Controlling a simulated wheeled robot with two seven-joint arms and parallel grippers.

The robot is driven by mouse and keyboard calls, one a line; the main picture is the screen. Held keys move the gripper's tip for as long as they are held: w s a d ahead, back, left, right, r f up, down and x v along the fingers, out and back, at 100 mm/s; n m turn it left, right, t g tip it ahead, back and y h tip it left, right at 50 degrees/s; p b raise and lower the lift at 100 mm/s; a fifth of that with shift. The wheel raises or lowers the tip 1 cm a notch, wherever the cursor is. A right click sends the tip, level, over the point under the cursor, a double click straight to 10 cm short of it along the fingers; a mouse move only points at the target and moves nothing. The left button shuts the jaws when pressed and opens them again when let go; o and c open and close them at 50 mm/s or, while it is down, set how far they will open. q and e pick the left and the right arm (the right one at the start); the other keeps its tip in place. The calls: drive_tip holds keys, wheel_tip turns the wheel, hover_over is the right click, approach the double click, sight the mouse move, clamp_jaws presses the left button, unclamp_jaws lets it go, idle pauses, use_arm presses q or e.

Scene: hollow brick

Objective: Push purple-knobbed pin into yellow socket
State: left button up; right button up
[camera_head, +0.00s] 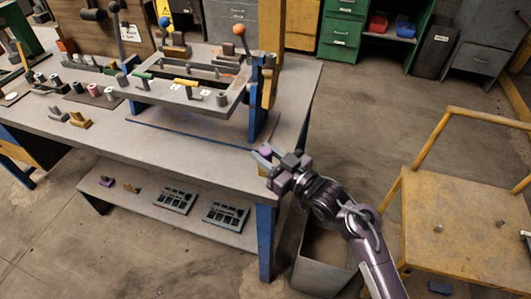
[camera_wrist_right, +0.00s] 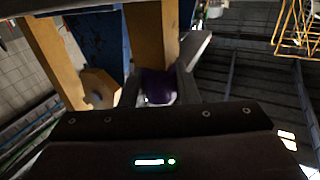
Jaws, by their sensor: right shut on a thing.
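My right gripper (camera_head: 264,158) is beside the right front edge of the workbench, over the gap in front of the fixture. It is shut on the purple-knobbed pin (camera_head: 265,151); only a little of the purple knob shows. In the right wrist view the purple knob (camera_wrist_right: 157,87) sits between the fingers, and the pin's shaft is hidden. A yellow bar (camera_head: 186,82) lies on the grey fixture, and a yellow upright (camera_head: 271,40) stands at its right end. I cannot tell which yellow part is the socket. My left gripper is not in view.
The grey workbench (camera_head: 215,150) carries the fixture (camera_head: 165,93), with levers and several small parts on the left. A lower shelf (camera_head: 140,205) holds grey trays. A grey bin (camera_head: 322,262) stands below my right arm.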

drive_tip(key=shift+f, duration=0.35)
drive_tip(key=o, duration=1)
drive_tip(key=shift+o, duration=0.2)
drive_tip(key=shift+s+d, duration=0.1)
drive_tip(key=b+v, duration=0.1)
drive_tip(key=v, duration=0.6)
drive_tip(key=shift+s+d, duration=0.2)
drive_tip(key=shift+d, duration=0.05)
